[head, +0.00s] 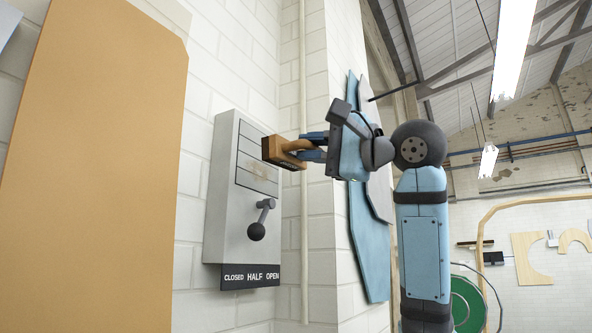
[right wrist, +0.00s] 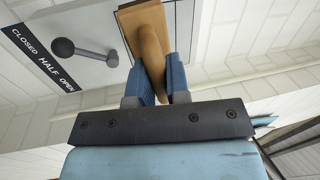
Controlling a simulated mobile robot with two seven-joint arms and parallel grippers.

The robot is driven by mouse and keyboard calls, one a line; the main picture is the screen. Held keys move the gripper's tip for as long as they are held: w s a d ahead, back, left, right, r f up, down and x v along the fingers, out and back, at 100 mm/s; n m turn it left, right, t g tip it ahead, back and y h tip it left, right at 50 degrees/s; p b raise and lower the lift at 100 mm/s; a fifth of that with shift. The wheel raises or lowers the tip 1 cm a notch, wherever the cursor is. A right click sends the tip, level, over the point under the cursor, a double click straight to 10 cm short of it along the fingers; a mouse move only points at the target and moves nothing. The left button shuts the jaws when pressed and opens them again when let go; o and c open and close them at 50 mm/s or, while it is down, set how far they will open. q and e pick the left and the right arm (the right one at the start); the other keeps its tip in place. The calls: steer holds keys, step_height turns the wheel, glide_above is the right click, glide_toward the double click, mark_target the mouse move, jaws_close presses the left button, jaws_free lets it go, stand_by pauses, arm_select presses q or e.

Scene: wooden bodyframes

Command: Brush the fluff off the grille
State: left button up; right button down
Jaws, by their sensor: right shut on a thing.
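A grey wall box (head: 224,190) carries a slotted grille (head: 257,150) on its upper front. A faint tan patch of fluff (head: 258,173) shows on the grille's lower part. My right gripper (head: 308,147) is shut on a wooden brush (head: 283,152), just right of the grille; the brush head is close to the grille's right side, and I cannot tell if it touches. In the right wrist view the brush (right wrist: 150,45) stands between the blue fingers (right wrist: 160,80), its head against or near the box front. My left gripper is not in view.
A lever with a dark ball knob (head: 256,231) sticks out below the grille. A label plate (head: 250,276) reading CLOSED HALF OPEN sits under the box. A vertical pipe (head: 303,230) runs beside it. A large tan panel (head: 95,170) stands at left, blue panels (head: 368,240) at right.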

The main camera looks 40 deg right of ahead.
mark_target(281, 166)
steer(key=shift+w+a+r, duration=0.1)
steer(key=shift+w+a, duration=0.05)
steer(key=shift+w, duration=0.15)
steer(key=x, duration=0.2)
steer(key=p+x, duration=0.1)
steer(key=shift+w+a+f, duration=0.1)
steer(key=shift+w+f, duration=0.15)
steer(key=shift+f, duration=0.05)
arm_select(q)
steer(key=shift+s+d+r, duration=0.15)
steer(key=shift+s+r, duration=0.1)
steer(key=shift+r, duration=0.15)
arm_select(e)
steer(key=shift+x, duration=0.8)
steer(key=shift+f, duration=0.2)
arm_select(q)
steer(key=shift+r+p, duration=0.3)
steer(key=shift+p, duration=0.05)
arm_select(e)
steer(key=shift+x, duration=0.95)
steer(key=shift+w+f, duration=0.1)
steer(key=shift+f, duration=0.05)
